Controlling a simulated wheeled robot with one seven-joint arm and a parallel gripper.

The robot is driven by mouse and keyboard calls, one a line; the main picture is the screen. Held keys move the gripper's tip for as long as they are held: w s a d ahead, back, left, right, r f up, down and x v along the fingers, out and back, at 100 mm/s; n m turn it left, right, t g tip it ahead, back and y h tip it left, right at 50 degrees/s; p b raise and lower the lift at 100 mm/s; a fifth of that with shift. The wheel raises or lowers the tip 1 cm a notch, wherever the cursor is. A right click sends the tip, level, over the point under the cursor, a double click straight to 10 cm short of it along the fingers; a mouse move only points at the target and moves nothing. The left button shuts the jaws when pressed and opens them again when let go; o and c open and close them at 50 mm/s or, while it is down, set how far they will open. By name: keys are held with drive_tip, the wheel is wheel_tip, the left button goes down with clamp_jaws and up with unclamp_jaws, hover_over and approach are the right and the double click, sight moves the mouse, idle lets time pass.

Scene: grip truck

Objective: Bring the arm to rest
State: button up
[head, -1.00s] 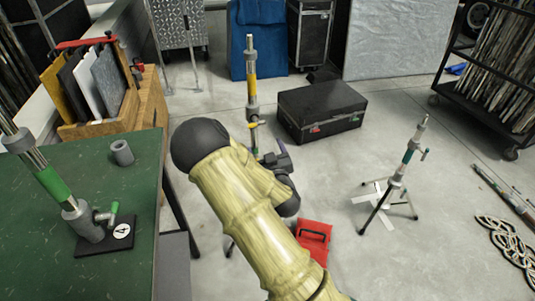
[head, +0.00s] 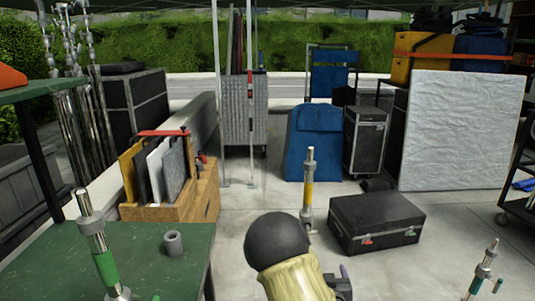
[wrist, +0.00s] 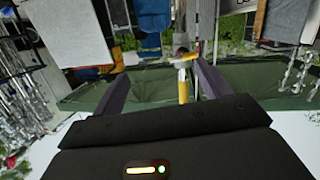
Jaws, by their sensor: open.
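My arm (head: 290,270) rises from the bottom edge of the head view, pale yellow-green with a black rounded cap (head: 277,240). Only a dark part of my gripper's end shows beside it, at the bottom edge. In the wrist view my gripper (wrist: 163,74) has its two dark purple fingers spread wide apart, with nothing held. A stand with a yellow band (wrist: 183,86) appears between the fingers, beyond them; I cannot tell how far. That stand (head: 308,190) is upright behind my arm in the head view.
A green table (head: 165,255) at left bears a grey ring (head: 173,242) and a green-banded stand (head: 104,265). A black case (head: 375,222) lies on the floor at right. Another stand (head: 482,272) is at lower right.

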drive_tip(key=s+a+r+g+y, duration=0.1)
drive_tip(key=s+r+g, duration=0.1)
drive_tip(key=s+g, duration=0.65)
drive_tip(key=s+a+r+g+y, duration=0.15)
drive_tip(key=s+g, duration=0.25)
drive_tip(key=s, duration=1)
wheel_tip(320, 180, up, 21)
drive_tip(key=p, duration=2)
drive_tip(key=shift+s+a+f+g, duration=0.15)
drive_tip(key=shift+s+f+g, duration=0.05)
drive_tip(key=shift+s+g, duration=0.15)
drive_tip(key=shift+h, duration=0.25)
